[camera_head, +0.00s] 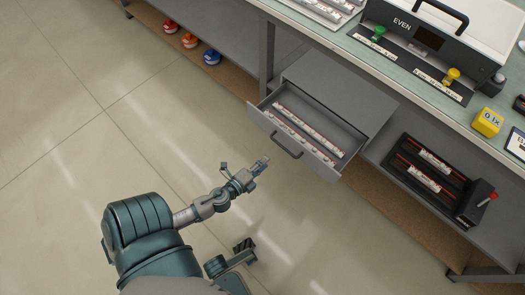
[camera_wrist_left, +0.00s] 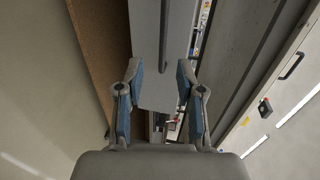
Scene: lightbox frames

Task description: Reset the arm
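My left gripper (camera_head: 262,163) is in front of the open drawer (camera_head: 284,146) in the head view, apart from its dark handle. In the left wrist view the two blue-grey fingers of my left gripper (camera_wrist_left: 160,68) stand apart with nothing held between them. I do not see a right gripper.
The drawer holds long patterned strips (camera_head: 307,131) and juts out from a grey cabinet (camera_head: 340,92) under the workbench. A black tray (camera_head: 405,165) sits on the lower shelf at right. Coloured items (camera_head: 190,41) stand on the left shelf. Floor (camera_head: 130,95) at left is clear.

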